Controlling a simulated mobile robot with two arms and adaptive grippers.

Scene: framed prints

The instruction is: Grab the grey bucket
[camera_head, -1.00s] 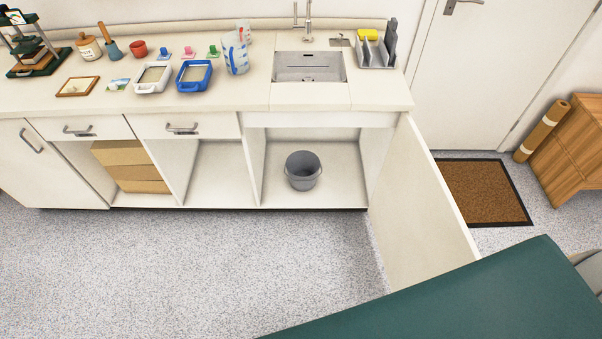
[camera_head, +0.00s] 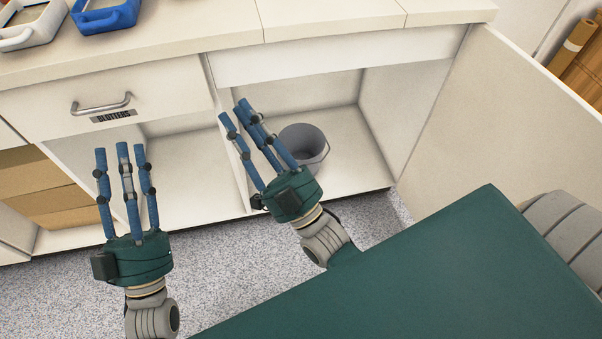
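The grey bucket (camera_head: 306,143) stands upright on the floor of the open cupboard under the counter, its thin handle hanging at its right side. My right gripper (camera_head: 251,112) is in front of the cupboard, its blue fingers spread and empty, and it hides the bucket's lower left part. I cannot tell whether it touches the bucket; they look apart. My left gripper (camera_head: 122,155) is further left, in front of the drawer and an open compartment, its fingers spread and empty.
The open cupboard door (camera_head: 495,110) stands out on the right. A divider wall (camera_head: 232,160) is left of the bucket's compartment. A drawer with a metal handle (camera_head: 101,104) is above my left gripper. Cardboard boxes (camera_head: 50,190) fill the left compartment. Blue and white trays lie on the counter.

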